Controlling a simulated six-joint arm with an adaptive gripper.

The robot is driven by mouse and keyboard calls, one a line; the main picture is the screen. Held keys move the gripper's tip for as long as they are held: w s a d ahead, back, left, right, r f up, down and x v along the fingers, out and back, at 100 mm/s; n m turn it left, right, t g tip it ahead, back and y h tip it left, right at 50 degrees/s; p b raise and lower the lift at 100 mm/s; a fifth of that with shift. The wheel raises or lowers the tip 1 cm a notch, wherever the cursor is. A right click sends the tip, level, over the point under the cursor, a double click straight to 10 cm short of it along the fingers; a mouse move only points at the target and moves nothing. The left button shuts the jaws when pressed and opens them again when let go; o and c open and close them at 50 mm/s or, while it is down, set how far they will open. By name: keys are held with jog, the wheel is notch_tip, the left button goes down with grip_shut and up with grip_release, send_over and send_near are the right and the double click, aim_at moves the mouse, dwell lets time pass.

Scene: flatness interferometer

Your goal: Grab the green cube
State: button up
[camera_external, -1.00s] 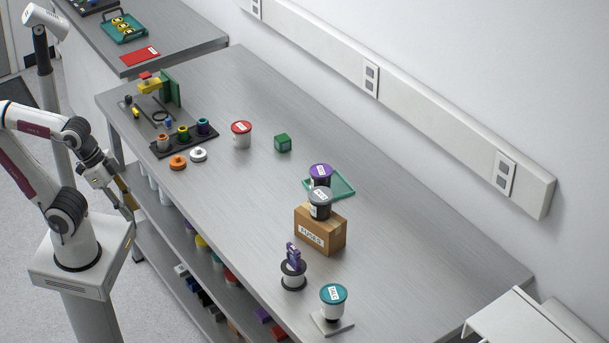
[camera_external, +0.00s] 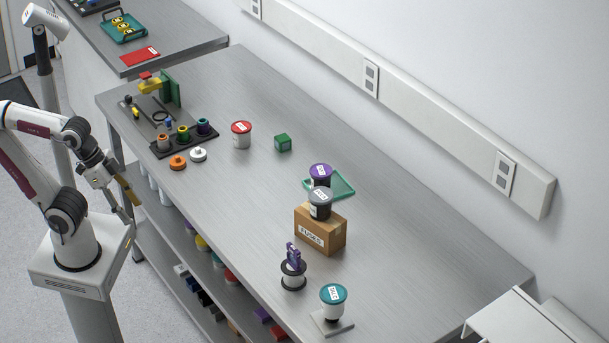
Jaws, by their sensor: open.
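The green cube (camera_external: 283,143) sits on the grey metal bench, right of the red-lidded jar and near the middle of the bench's back half. It stands clear of other things. My gripper (camera_external: 130,206) hangs off the bench's left edge, pointing down, well to the left of the cube and apart from it. It is open, and I see nothing held in it.
A red-lidded jar (camera_external: 241,135) stands left of the cube. Orange and white round pieces (camera_external: 198,154) and a black rack (camera_external: 184,139) lie further left. A fuses box (camera_external: 320,232) with a jar on it stands nearer. The bench (camera_external: 400,215) is clear to the right.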

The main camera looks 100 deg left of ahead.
dwell(0.3)
jog(key=w+a+r+n+t+y, duration=0.2)
jog(key=w+a+r+n+y, duration=0.15)
jog(key=w+a, duration=0.9)
jog(key=n+t+y, duration=0.3)
jog(key=n+y, duration=0.2)
send_over(283, 143)
jog(key=s, duration=0.4)
notch_tip(283, 143, down, 12)
jog(key=shift+s+d+m, duration=0.1)
jog(key=shift+d+m, duration=0.15)
jog(key=shift+f, duration=0.1)
jog(key=shift+f, duration=2.8)
